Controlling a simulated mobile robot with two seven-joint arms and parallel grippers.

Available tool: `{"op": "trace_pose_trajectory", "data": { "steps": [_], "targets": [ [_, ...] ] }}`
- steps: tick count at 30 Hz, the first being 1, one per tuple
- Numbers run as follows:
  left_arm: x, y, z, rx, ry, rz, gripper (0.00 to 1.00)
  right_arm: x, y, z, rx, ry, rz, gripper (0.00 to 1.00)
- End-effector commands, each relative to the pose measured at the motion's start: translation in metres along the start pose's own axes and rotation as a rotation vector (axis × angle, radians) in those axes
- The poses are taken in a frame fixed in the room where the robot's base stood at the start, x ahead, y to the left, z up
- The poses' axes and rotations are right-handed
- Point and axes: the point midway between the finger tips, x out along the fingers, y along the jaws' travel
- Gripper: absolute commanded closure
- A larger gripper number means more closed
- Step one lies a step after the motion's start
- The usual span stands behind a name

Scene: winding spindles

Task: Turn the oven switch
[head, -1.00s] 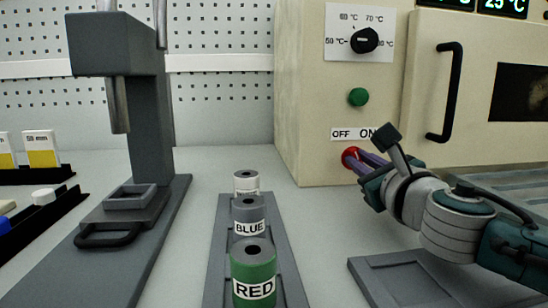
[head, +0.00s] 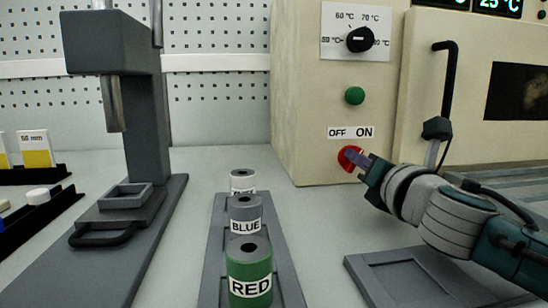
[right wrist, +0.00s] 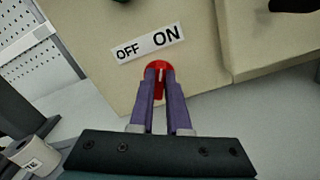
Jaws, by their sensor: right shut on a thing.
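The red oven switch (head: 350,158) is on the front of the beige oven, below the OFF and ON labels (head: 350,132). My right gripper (head: 360,160) reaches it from the right. In the right wrist view, the purple fingers of the right gripper (right wrist: 160,72) are shut on the switch's narrow grip, with the red round base of the switch (right wrist: 158,64) showing around the fingertips. The fingers hide part of the switch, so its exact setting is hard to read. My left gripper is not in view.
The oven (head: 300,100) has a temperature dial (head: 360,39), a green button (head: 354,96) and a door handle (head: 447,100) close to my right arm. A holder with labelled spools (head: 249,272) and a grey press (head: 125,150) stand left. An empty grey tray (head: 420,280) lies below my arm.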

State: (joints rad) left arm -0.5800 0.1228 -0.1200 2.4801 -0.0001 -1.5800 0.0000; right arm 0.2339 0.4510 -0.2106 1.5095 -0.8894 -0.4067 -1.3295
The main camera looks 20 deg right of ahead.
Motion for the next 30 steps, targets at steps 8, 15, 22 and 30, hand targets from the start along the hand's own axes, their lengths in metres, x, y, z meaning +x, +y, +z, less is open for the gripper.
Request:
{"op": "trace_pose_trajectory", "data": {
  "steps": [8,15,22,30],
  "targets": [
    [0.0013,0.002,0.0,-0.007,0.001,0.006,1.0,0.0,-0.001,-0.0002,0.127,0.0,0.0,1.0],
    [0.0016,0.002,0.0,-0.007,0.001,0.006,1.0,-0.0001,-0.0011,-0.0002,0.169,0.0,0.0,1.0],
    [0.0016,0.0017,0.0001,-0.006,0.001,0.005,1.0,0.0,-0.0011,0.0,0.174,0.0,0.0,1.0],
    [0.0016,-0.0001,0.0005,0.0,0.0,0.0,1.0,0.0,-0.0011,0.0,0.173,0.0,0.0,0.74]
  ]
}}
